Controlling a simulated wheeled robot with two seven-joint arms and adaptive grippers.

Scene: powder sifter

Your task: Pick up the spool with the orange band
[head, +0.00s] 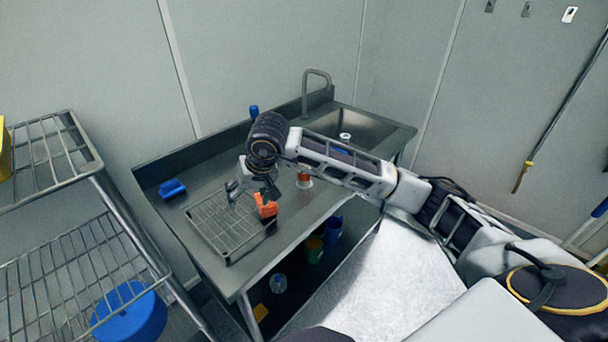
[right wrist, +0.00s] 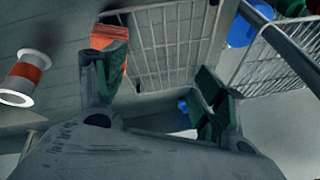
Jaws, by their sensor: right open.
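The spool with the orange band (head: 304,181) stands on the steel counter in the head view, partly hidden behind my right arm. In the right wrist view the spool (right wrist: 27,74) shows white flanged ends and an orange middle, at the far left, outside the jaws. My right gripper (head: 250,196) is over the wire rack, left of the spool in the head view. In the right wrist view its fingers (right wrist: 155,88) are spread apart with nothing held between them. My left gripper is not in view.
An orange block (head: 265,206) is at the right side of the wire rack (head: 228,248), close to my right gripper. A blue object (head: 172,188) lies at the counter's left. A sink (head: 368,127) is at the right. Wire shelves (head: 75,265) stand at the left.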

